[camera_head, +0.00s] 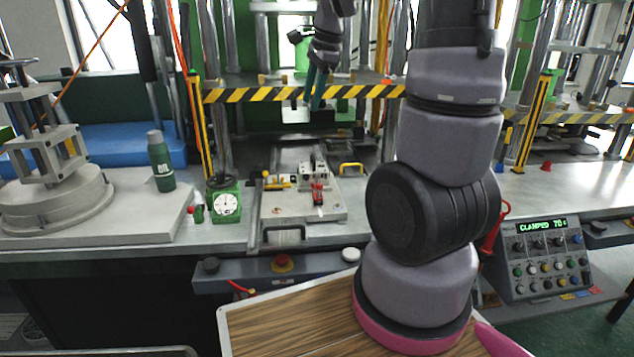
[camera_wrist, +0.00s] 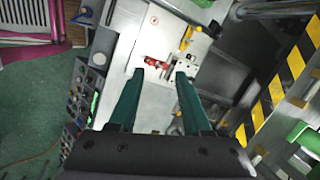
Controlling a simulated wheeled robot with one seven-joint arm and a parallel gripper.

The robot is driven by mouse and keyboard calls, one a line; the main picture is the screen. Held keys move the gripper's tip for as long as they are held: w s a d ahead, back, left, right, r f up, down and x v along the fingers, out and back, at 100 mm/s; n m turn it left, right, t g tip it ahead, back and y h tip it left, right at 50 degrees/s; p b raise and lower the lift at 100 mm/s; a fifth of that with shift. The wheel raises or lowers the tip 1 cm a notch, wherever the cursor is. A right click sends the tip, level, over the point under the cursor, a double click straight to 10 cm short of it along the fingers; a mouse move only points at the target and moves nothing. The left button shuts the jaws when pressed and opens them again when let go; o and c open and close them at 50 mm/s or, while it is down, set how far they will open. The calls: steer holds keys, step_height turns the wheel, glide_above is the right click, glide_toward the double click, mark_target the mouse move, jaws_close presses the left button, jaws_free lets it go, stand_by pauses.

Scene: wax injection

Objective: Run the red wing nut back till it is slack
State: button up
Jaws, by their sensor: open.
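The red wing nut (camera_head: 317,194) stands on the light metal mould plate (camera_head: 330,213) in the middle of the press bench, beside a small metal block (camera_head: 313,172). In the wrist view a red part, seemingly the wing nut (camera_wrist: 153,63), lies just beyond and between the fingertips. My gripper (camera_head: 312,102) hangs above and behind the plate in the head view, its teal fingers pointing down. In the wrist view its fingers (camera_wrist: 160,73) are apart with nothing between them. The gripper looks clear of the wing nut.
A yellow-black striped bar (camera_head: 290,94) crosses the press behind, with upright columns at its sides. A green dial gauge (camera_head: 225,204) and a green bottle (camera_head: 161,162) stand left of the plate. A control panel (camera_head: 545,258) at right reads "CLAMPED" on its display.

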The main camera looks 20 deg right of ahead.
steer(key=w+d+f+m+g, duration=0.1)
steer(key=w+d+f+m, duration=0.1)
steer(key=f, duration=0.8)
steer(key=w+d+f+m+g+h, duration=0.1)
steer(key=w+f+m, duration=0.3)
steer(key=f, duration=0.6)
steer(key=w+d+f+m+g, duration=0.1)
steer(key=w+f+m, duration=0.3)
steer(key=f, duration=0.6)
steer(key=shift+w+d+h, duration=0.3)
steer(key=shift+w+d, duration=0.15)
steer(key=shift+d, duration=0.4)
steer(key=shift+r, duration=0.1)
jaws_close()
